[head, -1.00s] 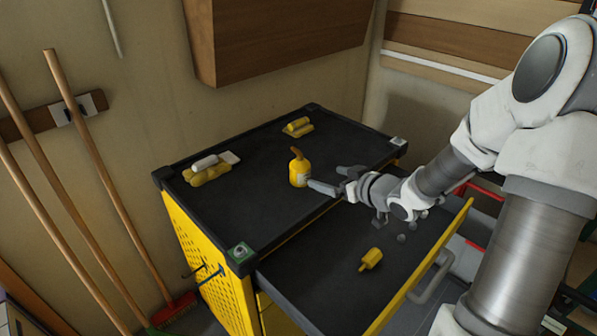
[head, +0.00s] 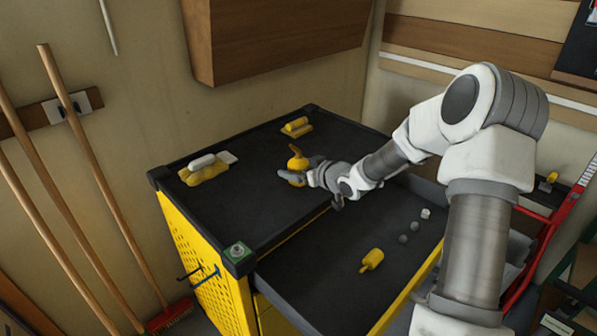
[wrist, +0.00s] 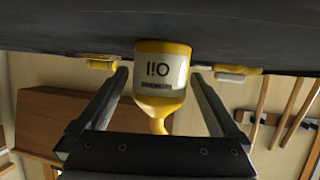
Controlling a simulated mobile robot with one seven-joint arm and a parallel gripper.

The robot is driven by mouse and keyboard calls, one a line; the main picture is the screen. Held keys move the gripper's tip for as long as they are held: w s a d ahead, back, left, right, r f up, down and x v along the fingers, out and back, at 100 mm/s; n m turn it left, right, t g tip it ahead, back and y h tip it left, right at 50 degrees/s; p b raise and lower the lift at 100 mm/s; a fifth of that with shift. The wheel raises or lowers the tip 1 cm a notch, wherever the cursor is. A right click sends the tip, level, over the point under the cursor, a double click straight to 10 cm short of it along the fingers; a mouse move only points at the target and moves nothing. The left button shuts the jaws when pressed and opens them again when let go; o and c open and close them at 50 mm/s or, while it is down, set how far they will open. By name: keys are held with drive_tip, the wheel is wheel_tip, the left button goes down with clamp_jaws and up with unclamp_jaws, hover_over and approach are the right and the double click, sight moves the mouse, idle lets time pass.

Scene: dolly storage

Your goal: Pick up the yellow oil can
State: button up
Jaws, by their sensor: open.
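The yellow oil can (head: 297,161) stands upright on the black top of the yellow dolly (head: 240,206). In the wrist view the picture is upside down, and the can (wrist: 162,58) shows its white label between the two fingers of my gripper (wrist: 161,84). My gripper (head: 299,173) is open and level, with its fingers on either side of the can. I cannot tell whether either finger touches it. In the head view, the fingers hide part of the can's lower body.
A yellow and white bundle (head: 205,172) lies on the top at the left, and yellow items (head: 297,127) lie at the back. The open drawer (head: 330,272) holds a yellow object (head: 371,260) and several small grey pieces. Brooms (head: 100,180) lean at the left wall.

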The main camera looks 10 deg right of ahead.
sight(299, 154)
clamp_jaws()
idle(0.5)
drive_tip(key=shift+w+r, duration=0.1)
drive_tip(key=shift+r, duration=0.05)
wheel_tip(299, 154, up, 4)
drive_tip(key=shift+r+p, duration=0.1)
drive_tip(key=shift+p, duration=0.75)
drive_tip(key=s+d+r+p, duration=0.1)
drive_tip(key=d+r+p, duration=0.4)
drive_tip(key=d, duration=0.6)
drive_tip(key=shift+d+r, duration=0.35)
drive_tip(key=shift+r, duration=0.4)
drive_tip(key=shift+s, duration=0.1)
drive_tip(key=shift+c, duration=2.3)
unclamp_jaws()
drive_tip(key=c, duration=1)
